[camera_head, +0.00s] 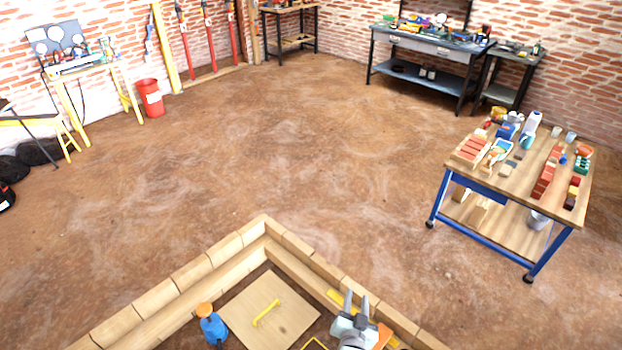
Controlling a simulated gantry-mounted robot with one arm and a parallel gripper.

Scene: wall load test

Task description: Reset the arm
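My gripper (356,300) shows at the bottom of the view, right of centre. Its two grey fingers point up and stand apart, with nothing seen between them. It is over the inner side of a low wooden block wall (187,276), near the wall's right arm. A blue bottle with an orange top (212,325) stands left of the board. The rest of my arm is mostly cut off by the bottom edge.
A wheeled blue-framed table (514,190) with bricks and bottles stands at the right. Workbenches (428,52) line the back wall. A red bucket (150,98) and yellow-legged stand (128,95) are at the left. The brown floor between is clear. An orange item (383,336) lies beside my gripper.

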